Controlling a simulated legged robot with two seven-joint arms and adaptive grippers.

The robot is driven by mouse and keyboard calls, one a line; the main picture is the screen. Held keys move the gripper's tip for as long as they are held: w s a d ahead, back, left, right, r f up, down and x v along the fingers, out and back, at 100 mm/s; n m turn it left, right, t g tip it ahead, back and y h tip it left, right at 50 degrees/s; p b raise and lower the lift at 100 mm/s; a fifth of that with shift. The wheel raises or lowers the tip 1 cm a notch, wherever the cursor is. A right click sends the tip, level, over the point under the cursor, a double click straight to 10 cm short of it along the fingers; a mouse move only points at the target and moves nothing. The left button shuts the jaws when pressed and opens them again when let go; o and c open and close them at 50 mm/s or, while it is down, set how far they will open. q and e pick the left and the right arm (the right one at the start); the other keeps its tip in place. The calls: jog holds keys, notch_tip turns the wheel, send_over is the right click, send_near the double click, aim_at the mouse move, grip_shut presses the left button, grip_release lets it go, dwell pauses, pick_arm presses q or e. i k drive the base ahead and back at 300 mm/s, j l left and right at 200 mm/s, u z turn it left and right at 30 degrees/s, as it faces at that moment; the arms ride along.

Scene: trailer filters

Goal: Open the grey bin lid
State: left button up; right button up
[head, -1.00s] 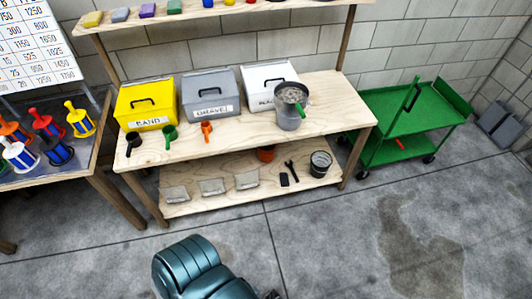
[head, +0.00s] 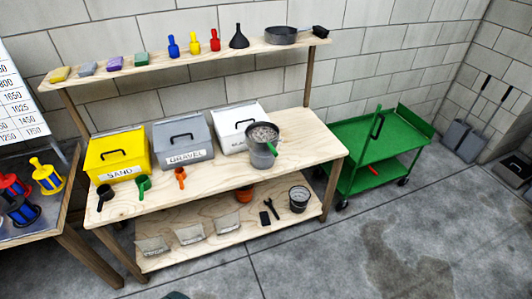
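The grey bin (head: 184,148) labelled GRAVEL stands on the wooden workbench between a yellow bin (head: 118,155) labelled SAND and a white bin (head: 236,124). Its sloped grey lid (head: 181,129) is closed and has a dark handle on it. The white bin's label is partly hidden by a grey bucket with gravel-like contents (head: 262,148). Neither of my grippers shows in the head view. Only a small dark teal edge shows at the bottom.
Black, green and orange scoops (head: 180,176) lie in front of the bins on the bench (head: 225,178). An upper shelf (head: 200,53) holds bottles, a funnel and a pan. A green cart (head: 378,150) stands right; filters on a table (head: 40,232) stand left. The floor in front is clear.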

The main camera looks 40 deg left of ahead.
aim_at(188, 131)
jog(key=u, duration=2)
